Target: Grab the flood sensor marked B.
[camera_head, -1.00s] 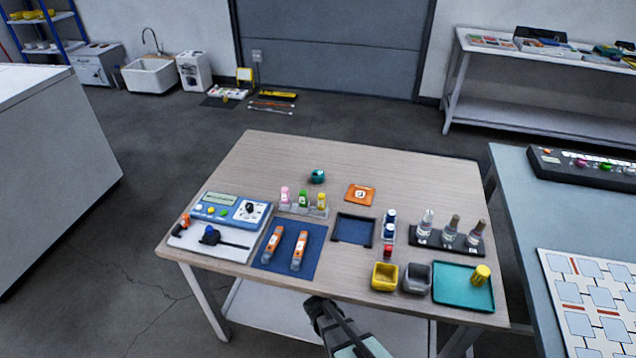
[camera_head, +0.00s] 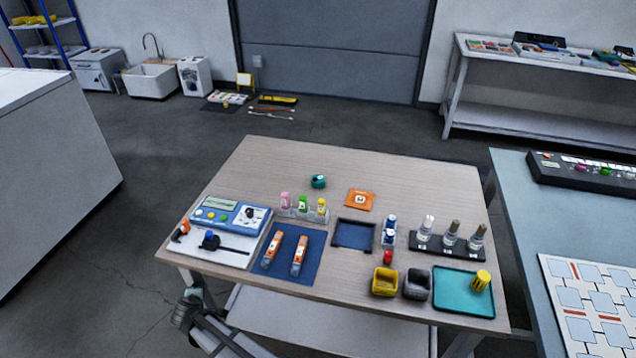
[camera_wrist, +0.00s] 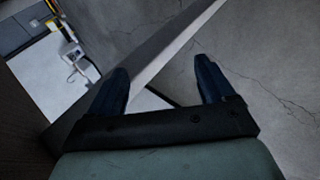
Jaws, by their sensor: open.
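Two orange-and-grey handheld devices, the left one (camera_head: 272,249) and the right one (camera_head: 299,255), lie side by side on a dark blue mat (camera_head: 285,272) near the table's front left. They may be the flood sensors; their labels are too small to read, so I cannot tell which is marked B. My gripper (camera_head: 190,304) is low at the table's front left edge, outside the tabletop and apart from the devices. In the wrist view my gripper (camera_wrist: 160,78) has its two dark fingers spread, with nothing between them but floor and a pale bar.
A blue meter (camera_head: 229,213) on a white board, with a black clamp-like tool (camera_head: 211,240), stands left of the mat. Small bottles (camera_head: 303,205), a dark tray (camera_head: 354,234), a yellow cup (camera_head: 384,282) and a teal tray (camera_head: 450,297) stand rightward. The table's back is mostly clear.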

